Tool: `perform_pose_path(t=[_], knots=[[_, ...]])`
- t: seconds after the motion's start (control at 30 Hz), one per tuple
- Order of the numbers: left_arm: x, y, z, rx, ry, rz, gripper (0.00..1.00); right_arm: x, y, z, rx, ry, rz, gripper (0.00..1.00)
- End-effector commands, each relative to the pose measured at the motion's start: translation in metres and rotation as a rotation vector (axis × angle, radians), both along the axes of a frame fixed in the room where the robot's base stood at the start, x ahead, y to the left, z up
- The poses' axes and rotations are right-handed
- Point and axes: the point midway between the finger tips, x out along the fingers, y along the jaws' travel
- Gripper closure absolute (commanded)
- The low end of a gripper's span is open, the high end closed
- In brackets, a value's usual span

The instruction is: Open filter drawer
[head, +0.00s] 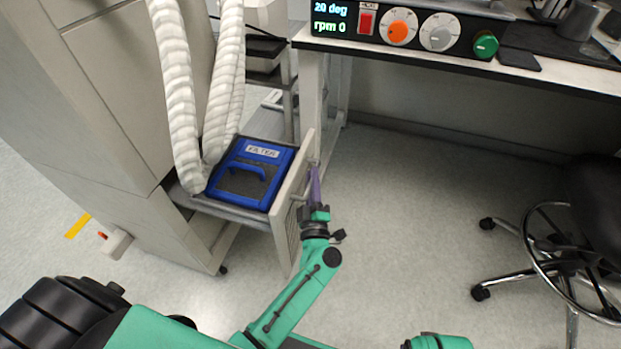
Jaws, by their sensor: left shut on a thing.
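The filter drawer (293,200) stands pulled out from the grey cabinet (85,100) at the left. In it sits a blue filter (238,182) with a "FILTER" label and a blue handle on top. My left gripper (312,186), with purple fingers, is at the outer side of the drawer's front panel and is shut on the drawer handle (299,193). The fingers partly hide the handle. Part of my right arm shows at the bottom edge, but its gripper is out of view.
White ribbed hoses (178,90) hang down to the drawer beside the filter. A bench (430,62) with a control panel (400,30) stands at the back. A black wheeled chair (590,210) is at the right. The floor between the drawer and the chair is clear.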

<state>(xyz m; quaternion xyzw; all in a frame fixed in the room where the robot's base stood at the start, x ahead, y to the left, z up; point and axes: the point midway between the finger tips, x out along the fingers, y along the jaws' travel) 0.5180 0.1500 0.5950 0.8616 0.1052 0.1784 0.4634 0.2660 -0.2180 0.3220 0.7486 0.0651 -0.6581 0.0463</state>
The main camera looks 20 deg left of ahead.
Motion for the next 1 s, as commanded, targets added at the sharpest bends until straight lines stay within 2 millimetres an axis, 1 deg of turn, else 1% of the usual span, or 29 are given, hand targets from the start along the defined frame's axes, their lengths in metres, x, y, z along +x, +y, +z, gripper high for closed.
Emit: perform_pose_path(t=[0.07,0.1,0.17,0.2,0.5,0.63,0.77,0.9,1.0], knots=[[-0.001,0.000,-0.002,-0.002,0.004,0.001,1.00,0.000,0.000,0.000,0.000,0.000,0.000,0.50],[-0.001,0.000,-0.002,-0.002,0.004,0.001,0.79,0.000,0.000,0.000,0.000,0.000,0.000,0.50],[-0.001,0.000,-0.002,-0.002,0.004,0.001,0.56,0.000,0.000,0.000,0.000,0.000,0.000,0.50],[-0.001,0.001,-0.002,-0.001,0.003,0.001,0.53,0.000,0.000,0.000,0.000,0.001,0.000,0.50],[-0.001,0.000,-0.001,-0.001,0.002,0.001,0.53,0.000,0.000,0.000,0.000,0.002,0.000,0.50],[-0.010,-0.003,-0.003,0.000,0.002,0.000,0.53,0.000,0.000,0.001,0.000,0.000,-0.001,0.50],[-0.033,-0.012,-0.009,-0.001,0.006,0.000,0.53,-0.003,-0.001,-0.002,-0.001,0.004,-0.002,0.50],[-0.065,-0.024,-0.017,0.000,0.007,0.000,0.53,-0.006,-0.002,-0.007,-0.003,0.010,-0.003,0.50],[-0.090,-0.034,-0.023,-0.002,0.007,0.000,0.53,-0.005,-0.003,-0.008,-0.004,0.004,-0.003,0.50]])
